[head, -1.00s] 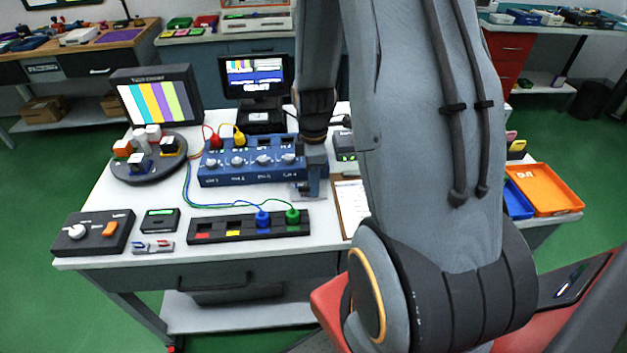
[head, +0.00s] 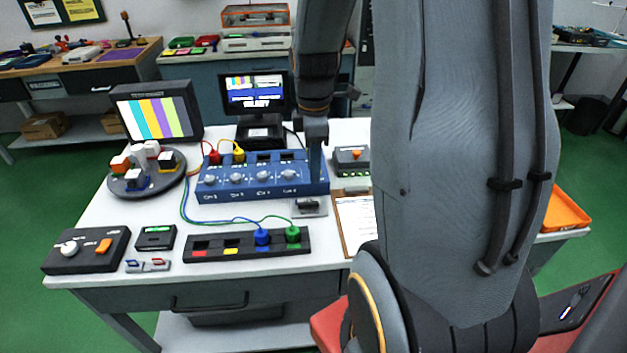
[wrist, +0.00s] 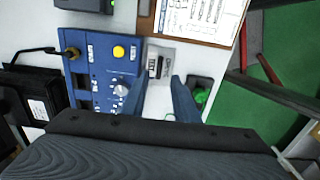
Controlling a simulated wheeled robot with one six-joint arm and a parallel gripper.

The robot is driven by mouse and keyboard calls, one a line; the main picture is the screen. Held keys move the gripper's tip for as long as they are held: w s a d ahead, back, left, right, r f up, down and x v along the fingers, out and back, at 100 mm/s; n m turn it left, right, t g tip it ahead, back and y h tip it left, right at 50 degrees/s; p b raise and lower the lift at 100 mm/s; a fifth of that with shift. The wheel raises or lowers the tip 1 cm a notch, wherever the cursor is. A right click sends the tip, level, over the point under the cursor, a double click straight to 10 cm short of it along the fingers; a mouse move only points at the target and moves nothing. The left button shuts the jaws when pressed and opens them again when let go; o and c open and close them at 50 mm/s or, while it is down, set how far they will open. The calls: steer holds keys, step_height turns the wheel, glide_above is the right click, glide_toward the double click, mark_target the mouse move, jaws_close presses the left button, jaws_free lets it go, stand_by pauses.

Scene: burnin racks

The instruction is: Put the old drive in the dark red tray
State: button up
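A small dark block (head: 308,204), which may be the old drive, sits on a small grey plate (head: 300,213) in front of the blue panel box (head: 262,183). In the wrist view the plate (wrist: 170,53) and dark pieces on it show just beyond my fingertips. My gripper (wrist: 160,80) is open, with its two blue-grey fingers apart and nothing visibly held between them. In the head view my gripper (head: 316,150) hangs by the box's right end, above the plate.
A clipboard (head: 354,222) lies right of the plate. A black strip with plugs (head: 245,246) lies in front. A small grey box with an orange button (head: 351,160) stands behind. An orange tray (head: 566,210) is at right, partly hidden by my arm.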

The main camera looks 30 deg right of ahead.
steer(key=s+a+r+m+t, duration=0.1)
steer(key=s+a+m, duration=0.5)
steer(key=a+m, duration=0.5)
steer(key=shift+s+a+r, duration=0.2)
steer(key=shift+s+a, duration=0.1)
steer(key=shift+a, duration=0.5)
steer(key=shift+o, duration=0.5)
steer(key=shift+s+a+f+m, duration=0.1)
steer(key=shift+s+a+m, duration=0.4)
steer(key=shift+m, duration=0.4)
